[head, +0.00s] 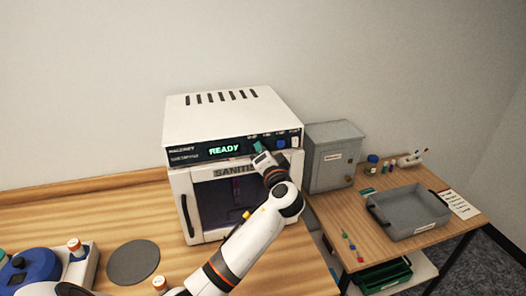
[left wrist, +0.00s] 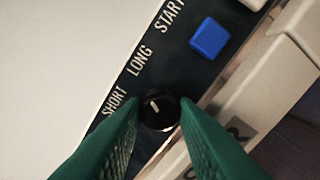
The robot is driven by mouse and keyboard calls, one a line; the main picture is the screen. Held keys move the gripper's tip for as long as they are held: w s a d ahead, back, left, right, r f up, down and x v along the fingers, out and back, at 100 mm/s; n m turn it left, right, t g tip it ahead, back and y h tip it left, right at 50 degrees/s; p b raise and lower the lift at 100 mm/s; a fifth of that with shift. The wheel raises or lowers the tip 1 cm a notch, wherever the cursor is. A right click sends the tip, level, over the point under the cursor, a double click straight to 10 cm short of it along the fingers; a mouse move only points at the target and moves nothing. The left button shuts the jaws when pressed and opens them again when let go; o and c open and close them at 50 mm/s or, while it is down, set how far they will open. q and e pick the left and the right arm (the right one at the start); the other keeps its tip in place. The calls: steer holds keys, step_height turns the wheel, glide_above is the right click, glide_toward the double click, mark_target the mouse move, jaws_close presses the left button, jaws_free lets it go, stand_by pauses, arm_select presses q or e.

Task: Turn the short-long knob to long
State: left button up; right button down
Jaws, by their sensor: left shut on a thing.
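The white sanitizer (head: 225,120) stands on the wooden counter, with a lit READY display on its dark front panel. In the left wrist view the black round knob (left wrist: 159,114) sits on the panel below the words SHORT and LONG. Its white pointer line points up and left, between the two words. My left gripper (head: 259,147) is at the panel in the head view. Its green fingers (left wrist: 158,116) are shut on the knob, one on each side. In the head view the gripper hides the knob. My right gripper is not in view.
The blue START button (left wrist: 209,38) is just beyond the knob, up and right. The sanitizer's door (head: 225,203) is shut below the panel. A grey cabinet (head: 333,158) stands close on the right. A grey tray (head: 410,212) is on the side table.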

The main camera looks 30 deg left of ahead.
arm_select(q)
steer(key=shift+m, duration=0.6)
steer(key=o, duration=1)
steer(key=shift+f+n, duration=0.1)
steer(key=shift+n, duration=0.2)
